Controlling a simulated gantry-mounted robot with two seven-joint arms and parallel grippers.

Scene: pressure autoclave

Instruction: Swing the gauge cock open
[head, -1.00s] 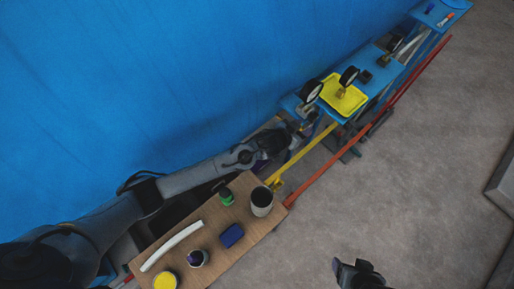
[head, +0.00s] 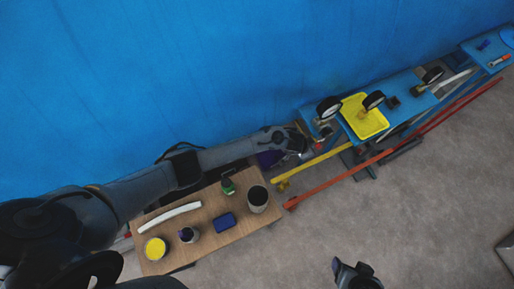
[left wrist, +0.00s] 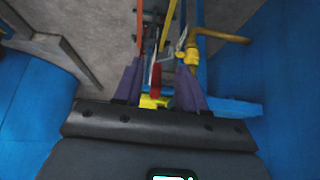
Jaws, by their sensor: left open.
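In the left wrist view, a red lever handle (left wrist: 155,76) on a silver fitting shows between the fingers of my left gripper (left wrist: 158,84); it looks like the gauge cock's handle. The two purple-padded fingers stand apart on either side, and I cannot tell how deep the handle sits between them. In the head view, my left gripper (head: 304,141) is beside the near end of the blue bench, just below a black round gauge (head: 328,107). The cock is too small there to read its angle. My right gripper (head: 349,272) is dark, at the bottom, away from the bench.
A yellow pipe (left wrist: 225,35) with a yellow fitting (left wrist: 191,57) lies right of the red handle. A yellow tray (head: 362,120) sits on the blue bench (head: 402,82). A wooden table (head: 207,240) holds a cup and jars. Yellow and red rails (head: 343,181) run between. Open floor lies lower right.

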